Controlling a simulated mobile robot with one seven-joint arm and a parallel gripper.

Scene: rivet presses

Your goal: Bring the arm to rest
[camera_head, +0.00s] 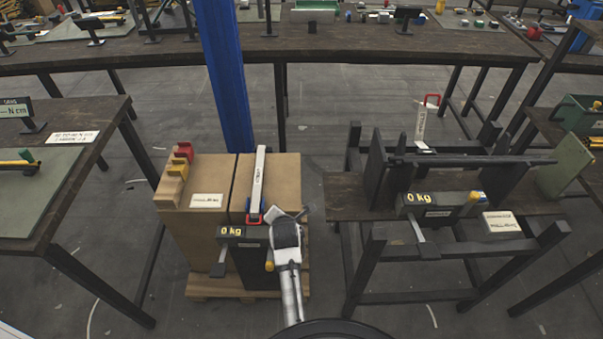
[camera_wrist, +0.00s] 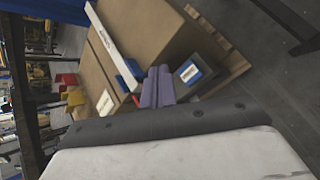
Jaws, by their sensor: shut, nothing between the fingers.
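My arm reaches in from the bottom middle of the head view, its white links bent beside the left press. In the wrist view my gripper (camera_wrist: 158,87) shows as two purple-grey fingers shut together and empty. They appear in front of the large cardboard box (camera_wrist: 140,40), near the press end of the white bar; whether they touch anything I cannot tell. In the head view the fingers cannot be made out clearly. The left press, with a "0 kg" display (camera_head: 232,231), stands at the front of the boxes; my arm partly hides it. A white bar (camera_head: 258,178) with a red end lies above it.
A second press with a "0 kg" display (camera_head: 418,198) stands on a dark bench (camera_head: 343,208) to the right. A blue column (camera_head: 224,75) rises behind the boxes. Tables stand left, right and behind. Grey floor (camera_head: 310,150) lies open between the boxes and the right bench.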

